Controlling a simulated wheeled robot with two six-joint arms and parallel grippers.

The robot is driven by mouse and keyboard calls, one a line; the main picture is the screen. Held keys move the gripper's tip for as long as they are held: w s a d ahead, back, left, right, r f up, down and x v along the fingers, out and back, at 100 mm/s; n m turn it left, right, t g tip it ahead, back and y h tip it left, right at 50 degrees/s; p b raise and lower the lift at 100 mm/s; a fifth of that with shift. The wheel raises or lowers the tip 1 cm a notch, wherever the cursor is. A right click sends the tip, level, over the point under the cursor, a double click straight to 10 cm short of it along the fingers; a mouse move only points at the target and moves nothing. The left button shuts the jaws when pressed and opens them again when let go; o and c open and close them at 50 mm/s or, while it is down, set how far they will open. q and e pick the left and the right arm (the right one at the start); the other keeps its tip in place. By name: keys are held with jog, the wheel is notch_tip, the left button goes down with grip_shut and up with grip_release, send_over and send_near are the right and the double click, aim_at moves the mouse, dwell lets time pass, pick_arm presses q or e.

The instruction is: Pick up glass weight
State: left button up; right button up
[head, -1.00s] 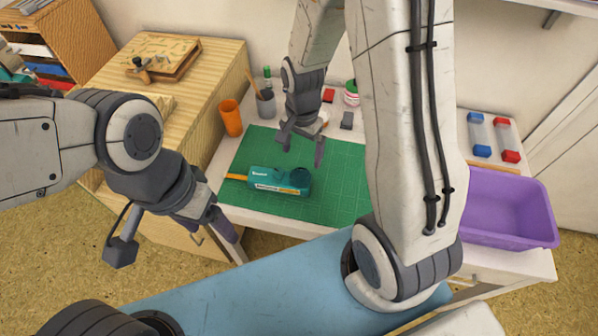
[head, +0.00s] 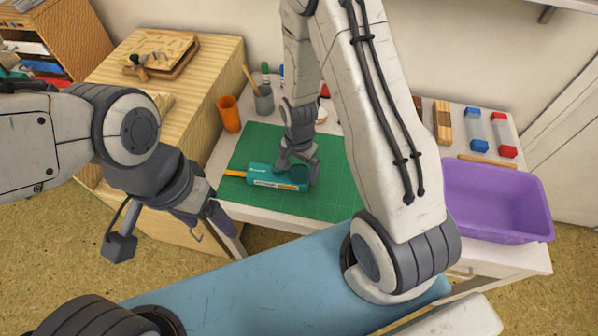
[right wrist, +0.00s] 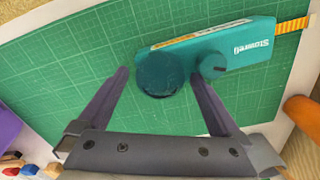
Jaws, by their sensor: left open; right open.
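No clear glass weight stands out in either view. A teal device (head: 272,181) with a printed label and an orange strip lies on the green mat; it also shows in the right wrist view (right wrist: 232,42). A dark teal round disc (right wrist: 163,75) sits at its end; I cannot tell whether it is the glass weight or part of the device. My right gripper (head: 299,172) is open above that end. In the right wrist view my right gripper's fingertips (right wrist: 160,76) appear on either side of the disc, apparently empty. My left gripper (head: 212,220) is open, off the table's left front.
The green mat (head: 325,205) is clear in front of the device. An orange cup (head: 229,114) and a grey pen cup (head: 264,100) stand behind left. A purple bin (head: 497,205) is at the right, with blue- and red-capped containers behind it. My right arm hides the back middle.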

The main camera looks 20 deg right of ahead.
jog(key=shift+r, duration=0.1)
grip_shut()
